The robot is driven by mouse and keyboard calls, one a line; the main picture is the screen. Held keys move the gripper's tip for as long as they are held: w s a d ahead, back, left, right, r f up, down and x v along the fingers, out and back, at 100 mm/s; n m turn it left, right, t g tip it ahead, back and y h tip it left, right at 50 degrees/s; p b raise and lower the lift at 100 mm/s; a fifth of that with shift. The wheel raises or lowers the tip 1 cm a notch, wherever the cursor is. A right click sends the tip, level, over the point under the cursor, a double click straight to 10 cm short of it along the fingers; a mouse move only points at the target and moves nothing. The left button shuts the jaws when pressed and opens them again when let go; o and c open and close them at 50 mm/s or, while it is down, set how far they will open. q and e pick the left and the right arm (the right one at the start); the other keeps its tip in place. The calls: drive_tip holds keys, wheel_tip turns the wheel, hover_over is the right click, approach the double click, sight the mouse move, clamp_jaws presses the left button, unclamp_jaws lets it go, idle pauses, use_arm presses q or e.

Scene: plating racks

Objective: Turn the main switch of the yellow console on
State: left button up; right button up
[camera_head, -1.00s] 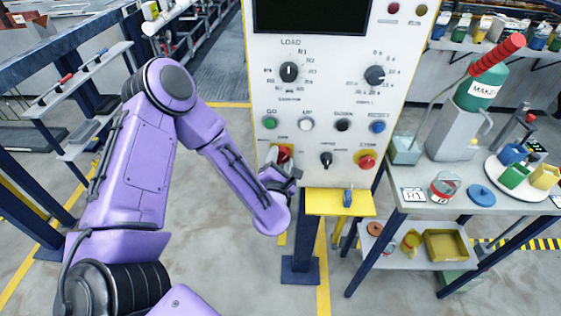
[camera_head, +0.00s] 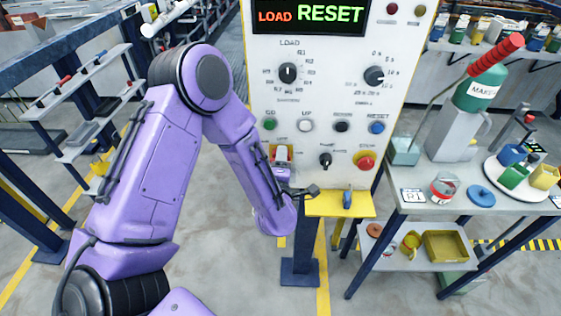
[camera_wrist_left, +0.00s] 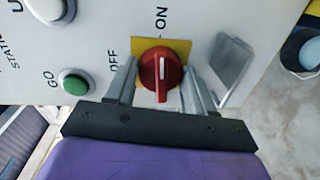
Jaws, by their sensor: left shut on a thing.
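The console (camera_head: 335,55) is a pale panel with a yellow edge, and its display (camera_head: 310,15) is lit with LOAD in red and RESET in green. The main switch (camera_wrist_left: 152,68) is a red knob on a yellow plate between the OFF and ON labels. Its white mark points to ON in the wrist view. My left gripper (camera_wrist_left: 160,84) has a finger on each side of the knob and is shut on it. In the head view my left gripper (camera_head: 281,156) is at the console's lower left and mostly hides the switch. My right gripper is not in view.
A green GO button (camera_wrist_left: 75,82) is close beside my left finger. A red stop button (camera_head: 366,162) and a black selector (camera_head: 326,160) are to the right. A yellow shelf (camera_head: 322,208) with a blue item juts out below. A side table (camera_head: 440,205) stands at right.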

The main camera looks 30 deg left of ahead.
use_arm(q)
drive_tip(key=shift+d+m, duration=0.1)
drive_tip(key=shift+m, duration=0.4)
drive_tip(key=shift+f, duration=0.1)
drive_tip(key=o, duration=1)
drive_tip(key=b+v, duration=0.2)
drive_tip(key=v, duration=0.8)
drive_tip(key=shift+s+d+b, duration=0.25)
drive_tip(key=shift+b, duration=0.1)
